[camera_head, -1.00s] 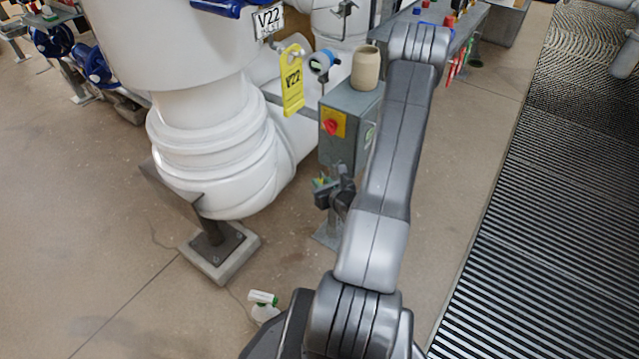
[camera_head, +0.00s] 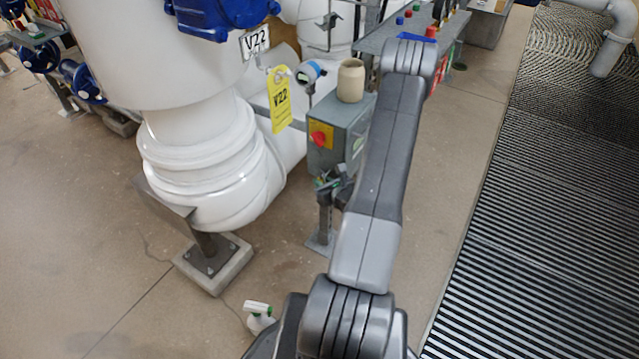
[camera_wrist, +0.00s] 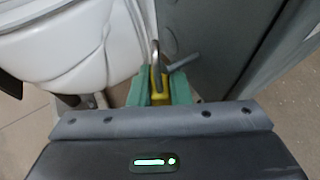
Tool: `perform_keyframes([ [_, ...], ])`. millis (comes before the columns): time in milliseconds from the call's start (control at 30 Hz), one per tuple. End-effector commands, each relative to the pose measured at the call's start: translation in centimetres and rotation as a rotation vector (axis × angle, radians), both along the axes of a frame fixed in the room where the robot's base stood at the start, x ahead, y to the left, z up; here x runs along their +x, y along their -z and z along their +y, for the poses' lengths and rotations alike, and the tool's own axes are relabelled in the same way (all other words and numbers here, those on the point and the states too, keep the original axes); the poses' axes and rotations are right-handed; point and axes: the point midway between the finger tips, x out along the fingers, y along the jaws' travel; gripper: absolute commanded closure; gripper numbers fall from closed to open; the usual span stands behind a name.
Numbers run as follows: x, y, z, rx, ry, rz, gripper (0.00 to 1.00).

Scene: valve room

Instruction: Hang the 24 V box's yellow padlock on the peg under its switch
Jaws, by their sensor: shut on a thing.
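The grey switch box (camera_head: 347,135) stands on a post, with a red rotary switch (camera_head: 321,135) on a yellow plate on its front. My gripper (camera_head: 325,183) is just below the box, partly hidden by my arm. In the wrist view, my gripper's green fingers (camera_wrist: 158,88) are shut on the yellow padlock (camera_wrist: 157,84). Its metal shackle (camera_wrist: 155,54) points up, away from the fingers. A grey peg (camera_wrist: 184,62) lies right beside the shackle, to its right. I cannot tell whether the shackle is around the peg or only next to it.
A beige cup-like vessel (camera_head: 351,80) stands on the box. A spray bottle (camera_head: 259,317) is on the floor. Another panel (camera_head: 400,40) stands behind. Floor grating lies right.

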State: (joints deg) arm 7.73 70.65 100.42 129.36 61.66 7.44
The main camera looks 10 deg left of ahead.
Motion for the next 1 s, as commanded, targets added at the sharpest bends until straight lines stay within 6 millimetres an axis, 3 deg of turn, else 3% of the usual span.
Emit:
perform_keyframes([
  [267,1.6,0.6,-0.6,-0.001,0.001,-0.001,1.00],
  [600,1.8,2.3,-0.8,-0.003,0.007,0.002,1.00],
  [1000,1.9,2.6,-1.0,-0.002,0.012,0.003,1.00],
])
